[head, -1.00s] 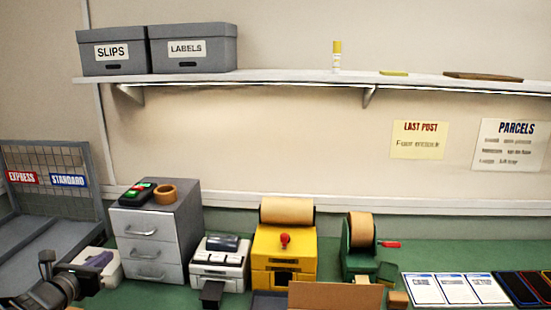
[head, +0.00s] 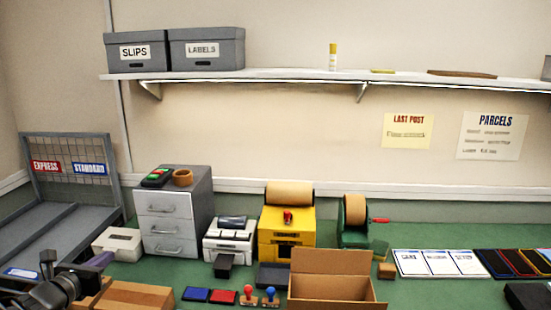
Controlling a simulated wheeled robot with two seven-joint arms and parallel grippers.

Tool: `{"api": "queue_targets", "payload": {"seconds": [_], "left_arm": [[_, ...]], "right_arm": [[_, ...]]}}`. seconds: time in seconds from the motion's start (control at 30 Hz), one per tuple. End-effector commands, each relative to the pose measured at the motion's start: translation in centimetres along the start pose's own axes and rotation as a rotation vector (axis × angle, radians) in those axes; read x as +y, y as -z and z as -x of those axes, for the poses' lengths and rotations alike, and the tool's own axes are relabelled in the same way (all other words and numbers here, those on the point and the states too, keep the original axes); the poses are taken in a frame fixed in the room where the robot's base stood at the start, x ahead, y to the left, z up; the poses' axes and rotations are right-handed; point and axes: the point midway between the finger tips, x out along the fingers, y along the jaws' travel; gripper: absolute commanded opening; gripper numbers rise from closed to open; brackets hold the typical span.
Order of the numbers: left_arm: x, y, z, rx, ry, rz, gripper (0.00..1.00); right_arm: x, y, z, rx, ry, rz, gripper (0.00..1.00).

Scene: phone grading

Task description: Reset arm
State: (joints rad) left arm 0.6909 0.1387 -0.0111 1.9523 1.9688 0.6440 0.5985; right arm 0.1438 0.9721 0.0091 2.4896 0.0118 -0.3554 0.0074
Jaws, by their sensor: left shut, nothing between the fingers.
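My left gripper (head: 50,268) is at the lower left of the head view, in front of the grey sorting rack. It is shut and holds nothing. A purple item (head: 101,260) shows just beside the gripper's arm, partly hidden; I cannot tell what it rests on. A closed brown carton (head: 125,296) lies on the green table right of the gripper, partly cut off by the frame's edge. My right gripper does not show.
An open cardboard box (head: 335,283) stands at the front middle. Ink pads (head: 223,297) and stamps (head: 271,295) lie left of it. A drawer cabinet (head: 170,224), a label printer (head: 230,238) and a yellow dispenser (head: 287,232) line the back. A grey rack (head: 60,222) stands left.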

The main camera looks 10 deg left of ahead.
Motion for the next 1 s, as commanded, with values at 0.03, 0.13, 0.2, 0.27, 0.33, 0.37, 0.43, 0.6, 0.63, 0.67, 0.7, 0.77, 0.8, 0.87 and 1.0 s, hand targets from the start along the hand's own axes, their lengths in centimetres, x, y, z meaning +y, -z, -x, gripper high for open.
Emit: {"api": "queue_targets", "payload": {"seconds": [0.03, 0.13, 0.2, 0.27, 0.33, 0.37, 0.43, 0.6, 0.63, 0.67, 0.7, 0.77, 0.8, 0.87, 1.0], "left_arm": [[0.0, 0.0, 0.0, 0.0, 0.0, 0.0, 0.0], [0.3, 1.3, 0.0, 0.054, -0.011, -0.085, 0.0], [0.2, 2.5, 0.1, 0.098, -0.004, -0.143, 0.0], [-0.1, 3.7, 0.3, 0.136, 0.005, -0.192, 0.0], [-0.3, 5.1, 0.5, 0.184, 0.018, -0.252, 0.0], [-0.4, 5.8, 0.6, 0.205, 0.025, -0.281, 0.0], [-0.8, 7.6, 0.9, 0.259, 0.045, -0.346, 0.0], [-2.3, 13.3, 1.7, 0.406, 0.129, -0.531, 0.0], [-2.7, 14.5, 1.9, 0.433, 0.15, -0.57, 0.0], [-3.2, 15.8, 2.1, 0.461, 0.175, -0.61, 0.0], [-3.8, 17.5, 2.3, 0.498, 0.208, -0.667, 0.0], [-5.0, 20.5, 2.9, 0.556, 0.273, -0.768, 0.0], [-6.1, 23.0, 3.3, 0.597, 0.333, -0.852, 0.0], [-8.0, 27.0, 4.1, 0.652, 0.44, -1.002, 0.0], [-14.4, 37.2, 6.3, 0.677, 0.79, -1.461, 0.0]], "right_arm": [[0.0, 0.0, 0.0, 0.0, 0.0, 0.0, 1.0], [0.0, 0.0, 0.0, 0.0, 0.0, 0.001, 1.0], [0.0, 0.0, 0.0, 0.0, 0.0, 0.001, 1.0], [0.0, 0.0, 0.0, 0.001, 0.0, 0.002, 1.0], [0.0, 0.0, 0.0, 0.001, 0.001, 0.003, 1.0], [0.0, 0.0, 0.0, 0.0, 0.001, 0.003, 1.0], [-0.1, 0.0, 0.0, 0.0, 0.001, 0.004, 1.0], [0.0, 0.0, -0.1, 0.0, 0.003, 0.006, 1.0], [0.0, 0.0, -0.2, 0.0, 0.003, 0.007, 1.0], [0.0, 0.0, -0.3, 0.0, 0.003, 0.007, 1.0], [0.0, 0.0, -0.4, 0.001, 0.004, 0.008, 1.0], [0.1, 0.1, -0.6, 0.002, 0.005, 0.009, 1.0], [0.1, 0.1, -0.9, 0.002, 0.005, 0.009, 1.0], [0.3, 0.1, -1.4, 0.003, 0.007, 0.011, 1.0], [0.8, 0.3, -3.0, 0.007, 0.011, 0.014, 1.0]]}}
